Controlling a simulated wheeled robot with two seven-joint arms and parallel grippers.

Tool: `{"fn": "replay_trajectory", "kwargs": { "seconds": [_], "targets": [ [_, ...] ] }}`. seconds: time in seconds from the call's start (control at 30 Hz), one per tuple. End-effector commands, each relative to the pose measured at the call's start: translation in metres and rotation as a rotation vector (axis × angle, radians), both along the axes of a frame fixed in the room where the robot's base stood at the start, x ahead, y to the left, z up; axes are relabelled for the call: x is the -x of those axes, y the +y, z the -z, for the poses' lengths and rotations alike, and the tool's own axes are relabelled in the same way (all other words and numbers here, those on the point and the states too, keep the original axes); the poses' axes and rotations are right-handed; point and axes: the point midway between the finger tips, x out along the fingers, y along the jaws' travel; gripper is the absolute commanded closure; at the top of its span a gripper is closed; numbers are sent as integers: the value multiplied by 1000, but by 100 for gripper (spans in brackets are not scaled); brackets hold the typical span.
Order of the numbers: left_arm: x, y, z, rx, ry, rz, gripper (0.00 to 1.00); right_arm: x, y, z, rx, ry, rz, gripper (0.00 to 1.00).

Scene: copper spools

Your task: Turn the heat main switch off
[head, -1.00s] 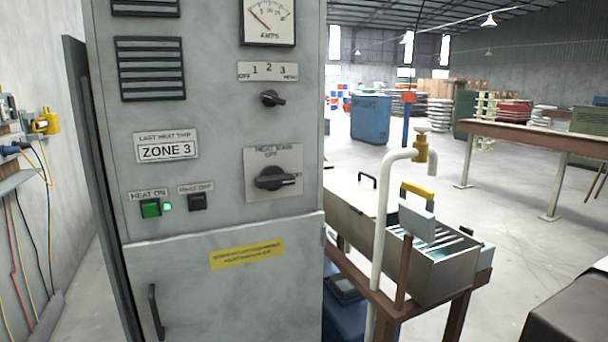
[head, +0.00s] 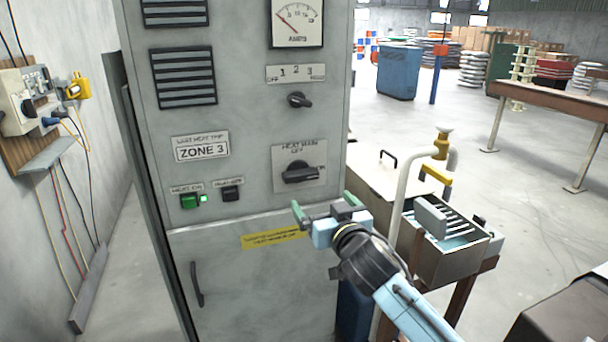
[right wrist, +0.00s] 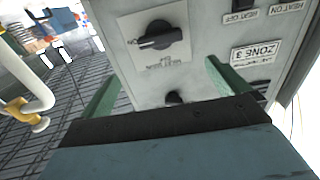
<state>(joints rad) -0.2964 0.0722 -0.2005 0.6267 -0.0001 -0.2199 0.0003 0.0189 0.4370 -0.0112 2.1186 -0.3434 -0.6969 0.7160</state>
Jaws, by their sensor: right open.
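The heat main switch (head: 300,173) is a black rotary knob on a pale plate on the grey cabinet front. Its handle lies roughly level, toward the small label at the plate's right; "OFF" is printed above it. It also shows in the right wrist view (right wrist: 160,36), where the lettering is upside down. My right gripper (head: 323,205) is open and empty, just below the switch in the head view and apart from it. Its green fingers also show in the right wrist view (right wrist: 158,88). My left gripper is not in view.
A smaller selector knob (head: 299,100) sits above the switch, under the amps meter (head: 297,20). A white pipe (head: 401,195) and an open metal box (head: 440,265) stand right of the cabinet.

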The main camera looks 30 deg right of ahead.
Motion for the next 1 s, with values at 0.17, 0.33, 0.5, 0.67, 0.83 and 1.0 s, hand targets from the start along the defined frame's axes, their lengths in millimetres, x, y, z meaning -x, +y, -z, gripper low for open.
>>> {"fn": "replay_trajectory", "kwargs": {
  "seconds": [0.17,0.33,0.5,0.67,0.83,1.0],
  "targets": [
    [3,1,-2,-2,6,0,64,-21,-5,-2,1,-4,0,0],
    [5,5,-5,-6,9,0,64,-51,-13,-2,1,-3,0,0],
    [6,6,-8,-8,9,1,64,-81,-20,-2,0,-2,0,0],
    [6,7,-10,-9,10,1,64,-104,-25,-1,0,-1,0,0],
    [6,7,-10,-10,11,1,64,-120,-29,-1,0,-1,-1,0],
    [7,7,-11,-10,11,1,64,-127,-30,0,-1,0,-2,0]
  ]
}}
